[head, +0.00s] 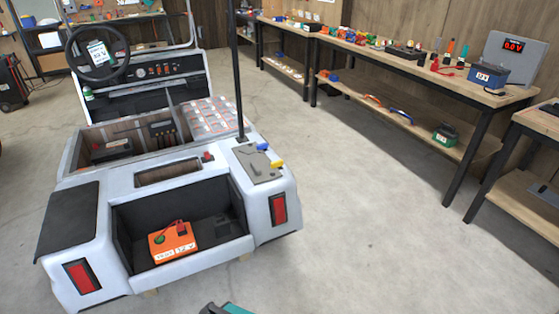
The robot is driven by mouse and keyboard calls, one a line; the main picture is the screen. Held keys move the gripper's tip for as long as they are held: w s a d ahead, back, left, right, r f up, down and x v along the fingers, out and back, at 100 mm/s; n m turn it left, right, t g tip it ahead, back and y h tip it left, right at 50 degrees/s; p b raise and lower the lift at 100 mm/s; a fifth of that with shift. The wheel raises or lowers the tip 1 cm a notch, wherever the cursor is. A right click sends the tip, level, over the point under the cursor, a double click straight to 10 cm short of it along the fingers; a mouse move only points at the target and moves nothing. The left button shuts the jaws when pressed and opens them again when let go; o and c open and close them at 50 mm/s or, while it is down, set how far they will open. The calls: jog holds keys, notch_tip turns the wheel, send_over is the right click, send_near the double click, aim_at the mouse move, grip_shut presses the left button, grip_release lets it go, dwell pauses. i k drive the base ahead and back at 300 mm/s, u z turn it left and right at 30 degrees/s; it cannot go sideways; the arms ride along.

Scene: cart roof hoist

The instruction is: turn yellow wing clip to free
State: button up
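The yellow wing clip (277,164) sits at the right edge of a grey plate (256,170) on the right rear corner of the white cart. Its exact turn angle is too small to tell. A blue clip (262,147) sits just behind it on the same plate, near the foot of a black post (238,75). What looks like my gripper (226,308) shows only as a dark and teal piece at the bottom edge. It is well below and in front of the clip, apart from the cart. Its fingers cannot be made out.
The white cart (150,180) fills the left side. An orange battery (172,242) lies in its open rear bay. A workbench (400,60) with tools and a meter runs along the right wall. The floor (370,220) between cart and bench is clear.

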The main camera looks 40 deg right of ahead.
aim_at(278, 163)
jog(key=u, duration=0.25)
jog(key=i, duration=1)
jog(key=z, duration=0.25)
